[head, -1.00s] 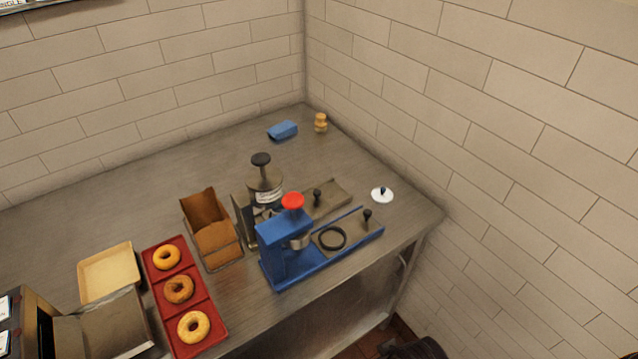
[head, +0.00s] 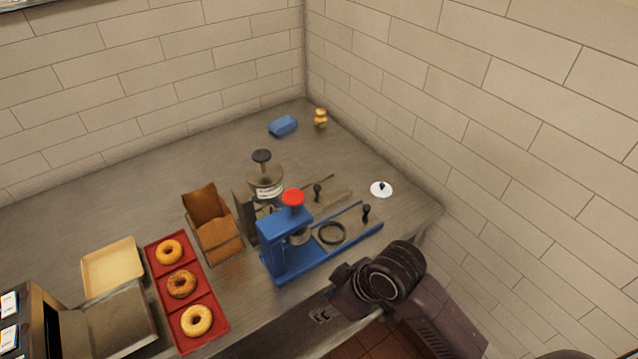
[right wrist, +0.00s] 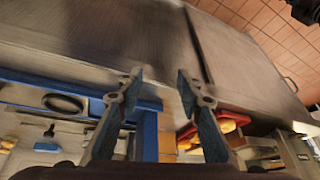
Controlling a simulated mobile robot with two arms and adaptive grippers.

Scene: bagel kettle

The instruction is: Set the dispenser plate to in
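A blue dispenser (head: 284,248) with a red knob (head: 293,198) stands near the counter's front edge. Its flat plate (head: 349,223) extends to the right and carries a black ring (head: 331,233) and a small black upright knob (head: 366,211). A grey dispenser (head: 266,182) with a black top knob stands behind, with its own plate (head: 335,199) and black knob (head: 317,190). My right gripper (right wrist: 158,88) is open and empty in the right wrist view, with the blue dispenser's base (right wrist: 140,122) beyond its fingers. In the head view, it is low at the front edge, apart from the knobs. My left gripper is not in view.
Left of the dispensers are a brown box (head: 212,226), a red tray (head: 215,340) with several bagels and a beige tray (head: 113,268). A white lid (head: 381,190) lies right of the plates. A blue block (head: 283,126) and a small yellow item (head: 320,118) are at the back corner.

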